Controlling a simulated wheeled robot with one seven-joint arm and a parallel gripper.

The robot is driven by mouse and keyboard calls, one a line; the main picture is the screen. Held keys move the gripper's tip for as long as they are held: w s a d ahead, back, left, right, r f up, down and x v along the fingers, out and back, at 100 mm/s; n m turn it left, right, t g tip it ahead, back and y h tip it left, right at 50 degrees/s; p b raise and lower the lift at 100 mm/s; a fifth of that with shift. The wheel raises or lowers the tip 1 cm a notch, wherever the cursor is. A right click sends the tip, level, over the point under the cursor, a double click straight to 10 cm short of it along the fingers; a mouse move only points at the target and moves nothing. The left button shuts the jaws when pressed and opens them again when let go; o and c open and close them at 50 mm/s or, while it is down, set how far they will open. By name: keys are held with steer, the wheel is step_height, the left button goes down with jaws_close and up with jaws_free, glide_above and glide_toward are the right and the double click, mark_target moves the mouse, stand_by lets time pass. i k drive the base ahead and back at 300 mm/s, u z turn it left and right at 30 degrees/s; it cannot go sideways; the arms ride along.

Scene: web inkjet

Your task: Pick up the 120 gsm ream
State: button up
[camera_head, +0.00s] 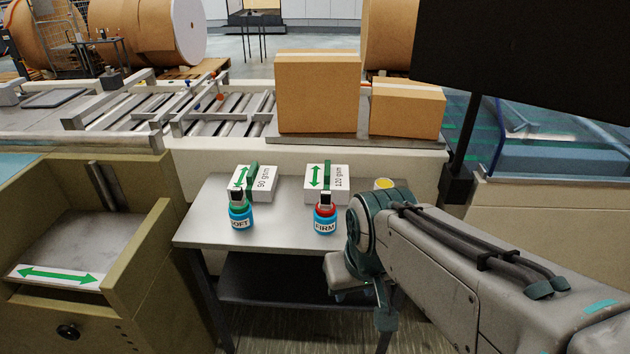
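The 120 gsm ream (341,184) is a white pack with a green band, a green double arrow and a "120 gsm" label. It lies at the back of the small grey table (280,234), right of centre. A similar 90 gsm ream (264,184) lies to its left. A blue bottle marked FIRM (325,226) with a red collar stands in front of the 120 gsm ream and overlaps its front edge in view. My gripper (362,290) is low by the table's right front edge, apart from the ream. Its fingers are not clear enough to tell their opening.
A blue SOFT bottle (241,217) stands before the 90 gsm ream. A yellow-topped round item (384,184) is at the table's back right, partly behind my arm. An open olive tray unit (135,257) stands left; cardboard boxes (317,95) stand behind on the conveyor.

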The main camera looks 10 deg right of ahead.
mark_target(333, 178)
steer(key=k, duration=1)
steer(key=u, duration=0.65)
steer(key=i, duration=0.9)
steer(key=u, duration=0.35)
steer(key=i, duration=0.8)
steer(key=z, duration=0.9)
steer(key=i, duration=0.75)
steer(key=z, duration=0.7)
